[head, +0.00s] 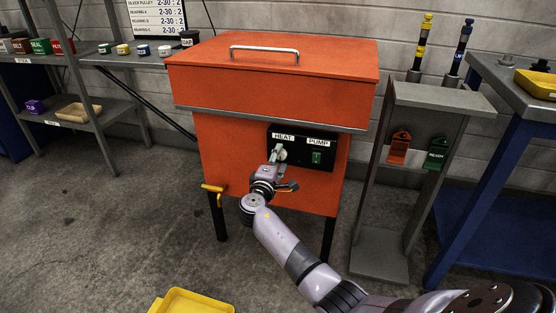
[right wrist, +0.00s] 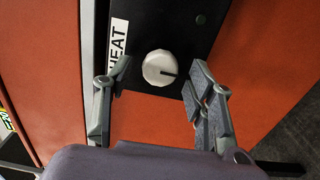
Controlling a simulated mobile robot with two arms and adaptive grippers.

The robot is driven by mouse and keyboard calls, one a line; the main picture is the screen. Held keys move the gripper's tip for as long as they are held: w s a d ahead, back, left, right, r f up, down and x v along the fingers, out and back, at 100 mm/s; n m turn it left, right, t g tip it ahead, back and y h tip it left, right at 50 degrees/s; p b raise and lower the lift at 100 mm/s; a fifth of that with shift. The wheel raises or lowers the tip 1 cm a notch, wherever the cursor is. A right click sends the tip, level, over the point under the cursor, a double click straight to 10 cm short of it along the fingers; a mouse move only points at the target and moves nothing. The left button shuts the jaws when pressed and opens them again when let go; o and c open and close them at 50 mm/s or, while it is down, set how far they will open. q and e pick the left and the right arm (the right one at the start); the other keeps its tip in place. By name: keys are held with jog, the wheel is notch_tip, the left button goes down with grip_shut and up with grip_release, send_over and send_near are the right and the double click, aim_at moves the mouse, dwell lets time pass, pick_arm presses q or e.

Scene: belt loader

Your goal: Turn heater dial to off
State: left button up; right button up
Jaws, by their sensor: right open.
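In the head view my right gripper (head: 278,160) is at the panel and partly hides the dial. My left gripper is out of view.
A green PUMP switch (head: 316,158) is right of the dial. A yellow-handled valve (head: 212,189) sticks out at the tank's lower left. A grey stand (head: 430,97) with tags is to the right. A yellow tray (head: 190,302) is at the bottom. Floor is clear left of the tank.

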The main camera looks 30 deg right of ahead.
jog(key=v, duration=1.1)
jog(key=shift+s+a, duration=0.3)
